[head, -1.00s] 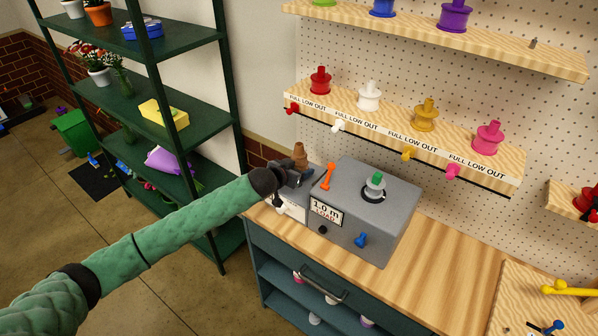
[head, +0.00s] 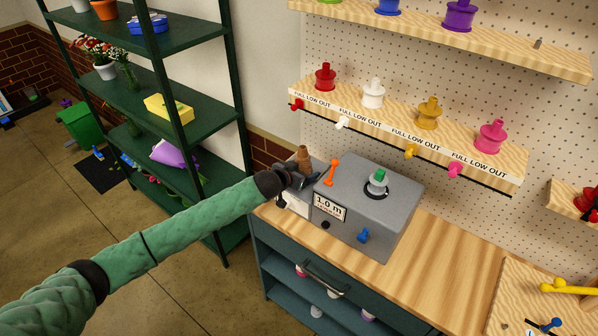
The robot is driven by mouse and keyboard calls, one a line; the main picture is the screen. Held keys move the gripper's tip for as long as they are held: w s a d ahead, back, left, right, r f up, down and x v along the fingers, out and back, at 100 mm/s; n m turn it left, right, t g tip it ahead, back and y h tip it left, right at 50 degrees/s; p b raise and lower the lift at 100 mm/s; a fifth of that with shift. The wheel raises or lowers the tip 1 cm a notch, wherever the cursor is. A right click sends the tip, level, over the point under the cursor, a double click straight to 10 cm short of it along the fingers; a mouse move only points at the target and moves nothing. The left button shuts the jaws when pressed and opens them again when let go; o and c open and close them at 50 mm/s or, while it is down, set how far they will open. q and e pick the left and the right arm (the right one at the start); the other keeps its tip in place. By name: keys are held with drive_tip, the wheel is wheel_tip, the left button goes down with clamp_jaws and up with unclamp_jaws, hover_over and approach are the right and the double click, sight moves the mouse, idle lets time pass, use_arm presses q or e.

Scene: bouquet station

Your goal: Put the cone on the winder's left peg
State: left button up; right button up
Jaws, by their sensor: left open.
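The brown cone (head: 304,157) stands upright over the left end of the grey winder (head: 365,198), where its base is partly hidden by my gripper. The left peg itself cannot be seen under the cone. My left gripper (head: 306,179) is open, close to the cone's lower part; I cannot tell whether the fingers touch it. The winder has an orange lever (head: 332,172), a spool with a green top (head: 378,182), a blue knob (head: 363,235) and a label (head: 330,207) reading "1.0 m". My right gripper is out of view.
The winder stands on a wooden-topped cabinet (head: 432,260) with clear room to its right. Behind it, a pegboard shelf (head: 405,130) holds red, white, yellow and pink spools. A green rack (head: 140,90) with flowers and boxes stands at left.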

use_arm(q)
drive_tip(key=shift+s+a, duration=0.1)
drive_tip(key=b+v, duration=0.4)
drive_tip(key=v, duration=0.4)
drive_tip(key=shift+s+a, duration=0.2)
drive_tip(key=shift+s, duration=0.05)
drive_tip(key=shift+r+b+v, duration=0.2)
drive_tip(key=shift+b+v, duration=0.45)
drive_tip(key=shift+v, duration=1)
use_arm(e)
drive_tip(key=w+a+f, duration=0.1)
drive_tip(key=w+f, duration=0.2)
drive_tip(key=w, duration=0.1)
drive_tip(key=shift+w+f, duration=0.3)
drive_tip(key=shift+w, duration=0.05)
use_arm(q)
drive_tip(key=shift+w+d, duration=0.1)
